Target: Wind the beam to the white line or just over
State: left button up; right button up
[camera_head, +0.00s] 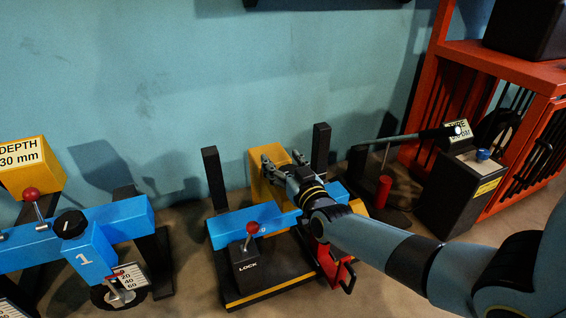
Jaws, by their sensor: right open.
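A blue beam (232,226) lies across a dark stand in the middle of the head view. My right gripper (283,160) is above it, fingers spread, in front of a yellow upright block (258,187); I cannot tell if they touch. A red part with a black handle (348,285) hangs at the stand's right front, below my right arm. A black box marked LOCK (247,268) with a red-knobbed lever (252,229) stands at the stand's front. I cannot make out a white line. My arm hides part of the beam. My left gripper is out of view.
At left is another blue unit marked 1 (85,258), with a black dial, a small scale and a yellow DEPTH 30 mm sign (22,165). At right stand a dark box (459,190) with a blue button and a red cage (490,55). Two dark posts flank the yellow block.

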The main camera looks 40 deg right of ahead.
jog(key=shift+f, duration=0.1)
jog(key=c, duration=1)
jog(key=shift+c, duration=1)
jog(key=shift+s+f, duration=0.1)
grip_shut()
